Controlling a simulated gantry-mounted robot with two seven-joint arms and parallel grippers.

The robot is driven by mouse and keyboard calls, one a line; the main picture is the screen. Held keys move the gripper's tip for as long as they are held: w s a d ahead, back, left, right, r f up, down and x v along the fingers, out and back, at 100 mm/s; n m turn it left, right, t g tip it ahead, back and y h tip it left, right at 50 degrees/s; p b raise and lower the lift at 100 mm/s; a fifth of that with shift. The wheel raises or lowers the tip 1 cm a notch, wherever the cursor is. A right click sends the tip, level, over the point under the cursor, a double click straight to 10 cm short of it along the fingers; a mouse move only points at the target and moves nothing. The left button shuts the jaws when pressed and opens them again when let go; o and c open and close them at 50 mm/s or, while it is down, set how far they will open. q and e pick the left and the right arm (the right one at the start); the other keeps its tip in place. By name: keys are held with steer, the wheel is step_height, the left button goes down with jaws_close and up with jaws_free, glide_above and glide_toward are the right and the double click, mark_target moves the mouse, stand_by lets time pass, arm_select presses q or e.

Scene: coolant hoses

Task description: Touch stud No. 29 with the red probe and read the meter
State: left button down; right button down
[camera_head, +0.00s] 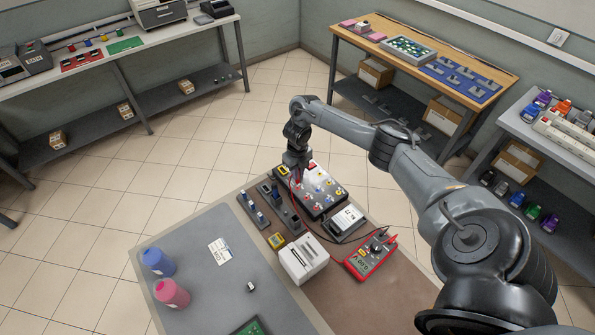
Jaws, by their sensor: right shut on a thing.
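A dark stud board (332,203) with several red, white, blue and yellow parts stands at the far end of the table. The stud numbers are too small to read, so I cannot tell which is No. 29. The red meter (366,260) lies on the brown mat to its front right; its reading is not legible. A red lead runs from the meter toward the board. My right gripper (298,176) points down over the board's far left part, shut on what looks like the red probe, mostly hidden. I cannot tell whether its tip touches a stud. My left gripper is out of view.
A white box (303,262), a small yellow device (276,241), dark racks (254,214) and a tray with a white card (347,219) crowd around the board. The grey table top between is mostly clear.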

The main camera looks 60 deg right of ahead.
steer(key=shift+f, duration=0.15)
stand_by(0.3)
steer(key=shift+f, duration=0.1)
stand_by(0.8)
steer(key=shift+f+b, duration=0.1)
steer(key=shift+b, duration=0.2)
stand_by(0.4)
stand_by(0.4)
step_height(320, 180, up, 7)
steer(key=p, duration=0.5)
steer(key=shift+p, duration=0.3)
stand_by(0.3)
